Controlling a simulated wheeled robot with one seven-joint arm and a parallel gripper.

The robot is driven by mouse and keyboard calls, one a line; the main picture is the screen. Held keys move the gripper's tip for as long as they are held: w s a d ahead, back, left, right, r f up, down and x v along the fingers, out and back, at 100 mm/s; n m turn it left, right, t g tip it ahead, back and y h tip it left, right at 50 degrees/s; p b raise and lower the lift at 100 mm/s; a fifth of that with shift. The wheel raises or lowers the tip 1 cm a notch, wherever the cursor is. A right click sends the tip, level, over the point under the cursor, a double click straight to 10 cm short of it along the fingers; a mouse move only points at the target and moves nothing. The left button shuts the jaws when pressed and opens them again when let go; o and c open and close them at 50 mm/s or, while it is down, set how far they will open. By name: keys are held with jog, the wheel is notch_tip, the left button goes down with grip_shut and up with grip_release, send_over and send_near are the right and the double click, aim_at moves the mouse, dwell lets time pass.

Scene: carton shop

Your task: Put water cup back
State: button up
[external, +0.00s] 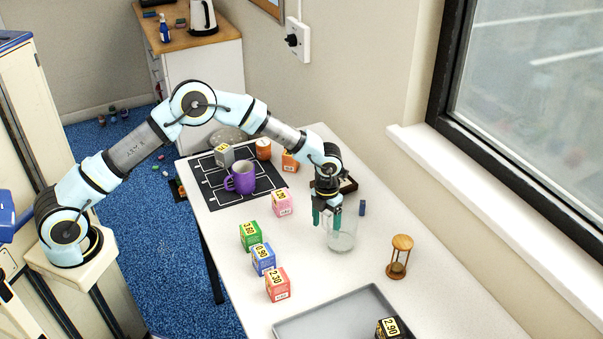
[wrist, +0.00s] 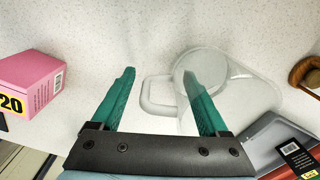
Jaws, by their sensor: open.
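The water cup, a clear glass mug (external: 341,239), stands on the white table, right of the row of small cartons. In the wrist view the glass mug (wrist: 240,88) shows right of centre, with its handle pointing left. In the wrist view my gripper (wrist: 158,76) is open with nothing clamped. The handle lies between the two teal fingers in the picture. The right finger overlaps the mug; I cannot tell whether it is above it or inside its mouth.
A black mat (external: 213,188) holds a purple mug (external: 240,180). A pink carton (wrist: 35,82) stands left of my gripper; green (external: 250,236), blue (external: 263,258) and red (external: 278,284) cartons are nearer. An hourglass (external: 399,257) and a grey tray (external: 310,323) stand right and in front.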

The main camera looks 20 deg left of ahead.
notch_tip(320, 180, up, 12)
jog(key=b, duration=0.3)
jog(key=shift+a+f, duration=0.1)
jog(key=w+a+n, duration=0.1)
jog(key=a+n, duration=0.2)
jog(key=a, duration=0.1)
jog(key=a+n, duration=0.3)
jog(key=a, duration=0.2)
jog(key=w+a+n, duration=0.1)
jog(key=a+n, duration=0.3)
jog(key=a, duration=0.1)
jog(key=shift+w+a, duration=0.1)
jog(key=shift+w, duration=0.25)
jog(key=s+a+f+n, duration=0.1)
jog(key=s+a+n, duration=0.3)
jog(key=a+n, duration=0.6)
jog(key=s+a+f+n+t, duration=0.1)
jog(key=s+a+n, duration=0.3)
jog(key=a+n, duration=0.5)
jog(key=s+a+f+n, duration=0.1)
jog(key=s+a+n, duration=0.4)
jog(key=a+n, duration=0.5)
jog(key=a, duration=0.5)
jog(key=shift+n+t, duration=0.3)
